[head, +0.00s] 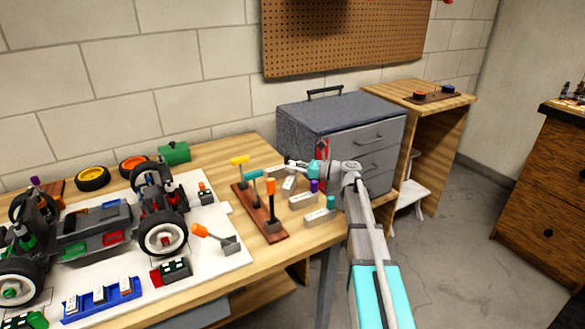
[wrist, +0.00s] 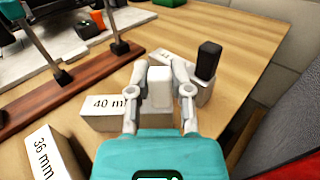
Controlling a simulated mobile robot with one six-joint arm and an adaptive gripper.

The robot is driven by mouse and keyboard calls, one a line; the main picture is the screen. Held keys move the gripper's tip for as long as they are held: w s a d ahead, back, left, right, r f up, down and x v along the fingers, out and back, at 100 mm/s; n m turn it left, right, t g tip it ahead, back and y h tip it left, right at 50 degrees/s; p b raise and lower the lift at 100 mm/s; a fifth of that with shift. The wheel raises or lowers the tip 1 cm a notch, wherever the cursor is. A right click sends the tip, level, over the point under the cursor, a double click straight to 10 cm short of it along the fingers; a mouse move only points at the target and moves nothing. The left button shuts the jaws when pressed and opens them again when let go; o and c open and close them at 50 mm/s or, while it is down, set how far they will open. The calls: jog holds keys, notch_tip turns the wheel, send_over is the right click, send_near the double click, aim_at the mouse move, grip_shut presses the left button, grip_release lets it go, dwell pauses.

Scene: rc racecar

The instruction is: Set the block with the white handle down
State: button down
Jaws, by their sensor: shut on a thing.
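My gripper (wrist: 160,95) is shut on a white handle (wrist: 159,88), which stands upright between its fingers. Below it is a pale block marked 40 mm (wrist: 105,108), whose right part is hidden behind the fingers. The block is at or very near the wooden tabletop; I cannot tell whether it touches. In the head view my gripper (head: 293,167) is over the row of pale blocks near the grey tool chest, and the white handle is hard to make out there.
A block with a black handle (wrist: 208,60) stands just behind, and a 36 mm block (wrist: 52,153) lies nearer. Purple-handled (head: 302,200) and teal-handled (head: 320,217) blocks stand close by. A brown rack (head: 262,220) is left; the grey tool chest (head: 340,125) is behind.

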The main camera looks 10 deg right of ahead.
jog(key=shift+f, duration=0.2)
jog(key=c, duration=0.5)
grip_release()
jog(key=shift+c, duration=0.2)
jog(key=shift+r, duration=0.3)
jog(key=v, duration=1.2)
jog(key=shift+f, duration=0.1)
